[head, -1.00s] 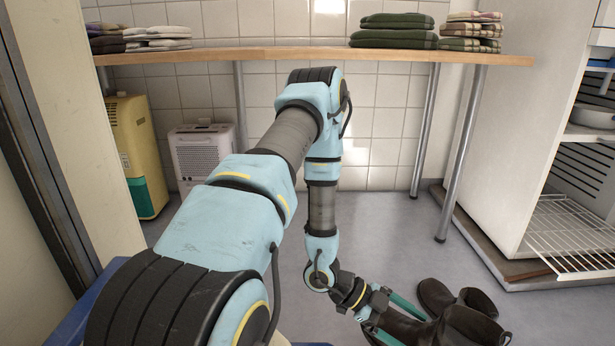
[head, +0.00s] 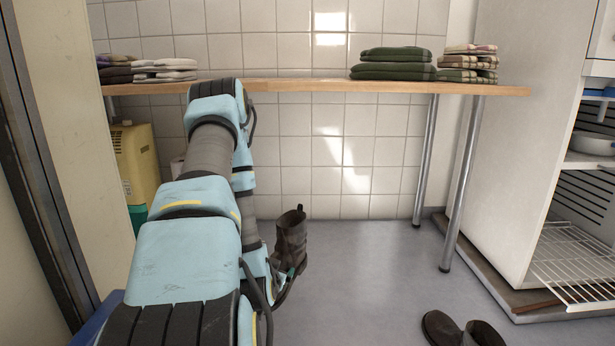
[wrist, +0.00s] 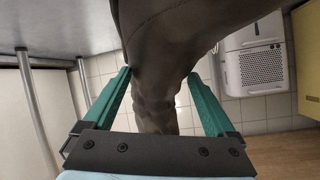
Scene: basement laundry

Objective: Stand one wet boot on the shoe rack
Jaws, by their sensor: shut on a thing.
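My gripper (head: 288,273) is shut on a dark brown boot (head: 291,238) and holds it raised in front of the tiled wall, shaft up and slightly tilted. In the wrist view the boot (wrist: 165,50) fills the middle between the teal fingers of my gripper (wrist: 159,78). My arm hides part of the boot's lower end in the head view. More dark footwear (head: 455,332) is on the floor at the bottom right, cut by the frame edge; I cannot tell whether it is one boot or two. I cannot clearly identify a shoe rack.
A wooden table (head: 300,86) with metal legs stands along the wall, carrying folded green cloths (head: 392,72) and other stacks. An open white cabinet with a wire shelf (head: 575,262) is at right. A yellow appliance (head: 136,165) is at left. The middle floor is clear.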

